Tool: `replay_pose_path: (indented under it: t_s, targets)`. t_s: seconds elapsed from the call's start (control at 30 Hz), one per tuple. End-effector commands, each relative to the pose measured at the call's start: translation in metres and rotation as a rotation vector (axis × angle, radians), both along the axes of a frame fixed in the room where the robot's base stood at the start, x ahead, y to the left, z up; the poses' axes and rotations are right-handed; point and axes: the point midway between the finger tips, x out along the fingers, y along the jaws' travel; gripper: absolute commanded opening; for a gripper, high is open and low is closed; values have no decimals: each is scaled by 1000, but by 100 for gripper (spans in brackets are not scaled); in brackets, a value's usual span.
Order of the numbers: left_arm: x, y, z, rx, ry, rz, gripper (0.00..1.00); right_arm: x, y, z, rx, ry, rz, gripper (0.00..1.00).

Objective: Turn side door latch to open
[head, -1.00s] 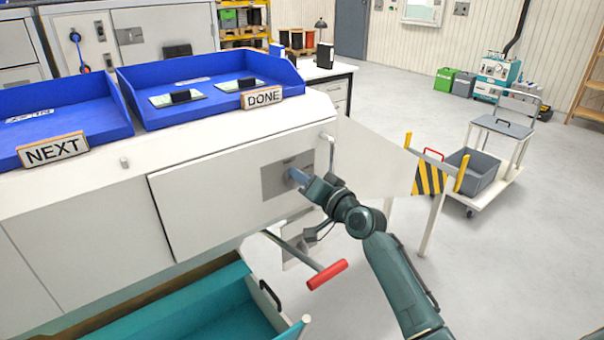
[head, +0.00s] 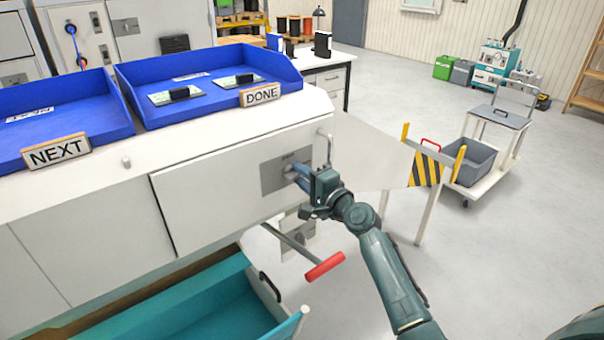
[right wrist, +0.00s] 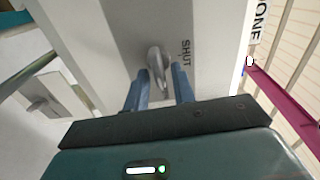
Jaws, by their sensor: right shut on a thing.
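The side door (head: 215,195) is a pale panel in the front of the white bench, and it looks closed. A grey latch plate (head: 272,178) sits at its right end. In the right wrist view the plate (right wrist: 125,22) bears the word SHUT beside a small metal latch knob (right wrist: 156,62). My right gripper (head: 293,173) is at the plate with its blue fingers shut on the latch. In the right wrist view the fingers (right wrist: 160,78) lie on both sides of the knob. In the head view the gripper hides the latch. My left gripper is out of view.
Blue trays marked NEXT (head: 56,152) and DONE (head: 261,94) stand on the bench top. A red-handled lever (head: 325,266) and a teal drawer (head: 225,300) stick out below the door. A striped yellow-black panel (head: 427,170) and a trolley (head: 480,178) stand to the right.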

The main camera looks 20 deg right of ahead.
Motion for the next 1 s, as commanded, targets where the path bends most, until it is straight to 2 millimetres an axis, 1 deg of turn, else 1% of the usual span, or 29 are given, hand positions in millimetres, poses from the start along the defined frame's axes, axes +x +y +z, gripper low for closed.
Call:
replay_pose_path:
  t_s: [0.23,0.67,0.7,0.77,1.0]
  targets:
    - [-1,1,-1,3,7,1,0,0,0,0,48,17,0,3]
    - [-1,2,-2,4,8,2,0,0,0,-1,54,19,0,3]
    - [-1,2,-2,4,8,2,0,0,0,-1,54,19,0,29]
    - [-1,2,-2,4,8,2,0,0,0,-1,54,19,0,33]
    - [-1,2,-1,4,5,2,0,-1,0,-1,53,19,0,33]
